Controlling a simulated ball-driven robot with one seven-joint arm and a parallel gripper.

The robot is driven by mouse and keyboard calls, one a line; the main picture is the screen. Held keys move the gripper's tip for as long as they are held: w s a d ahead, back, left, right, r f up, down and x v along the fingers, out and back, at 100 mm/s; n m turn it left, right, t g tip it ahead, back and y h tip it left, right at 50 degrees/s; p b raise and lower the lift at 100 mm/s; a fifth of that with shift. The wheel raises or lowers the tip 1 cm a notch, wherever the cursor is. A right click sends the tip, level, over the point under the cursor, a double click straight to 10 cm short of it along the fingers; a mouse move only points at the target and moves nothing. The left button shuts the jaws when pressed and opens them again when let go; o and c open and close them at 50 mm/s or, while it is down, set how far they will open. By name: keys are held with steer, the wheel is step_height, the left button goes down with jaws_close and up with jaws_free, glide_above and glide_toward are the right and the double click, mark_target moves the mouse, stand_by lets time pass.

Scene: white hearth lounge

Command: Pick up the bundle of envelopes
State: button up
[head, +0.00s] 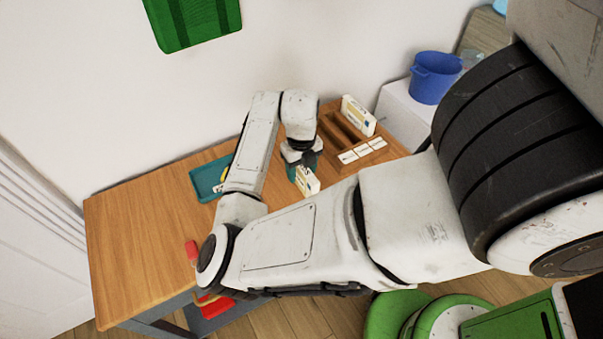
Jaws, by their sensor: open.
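A small upright white block with printed marks, which looks like the bundle of envelopes (308,181), stands on the wooden table, right below my gripper (304,168). My gripper points down at it, with teal-green parts showing beside and behind the block. The jaws are open. I cannot tell whether the block is between the fingers or in front of them. A similar white block (358,115) stands upright at the back of a wooden sorter (333,150) to the right.
The sorter has open slots and white labels on its front. A teal tray (203,178) with something yellow is partly hidden behind my arm. A red object (191,250) sits near the table's front edge. The table's left part (135,240) is clear. A blue bucket (434,78) stands at right.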

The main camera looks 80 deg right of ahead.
steer(key=shift+f, duration=0.35)
steer(key=shift+c, duration=0.3)
jaws_close()
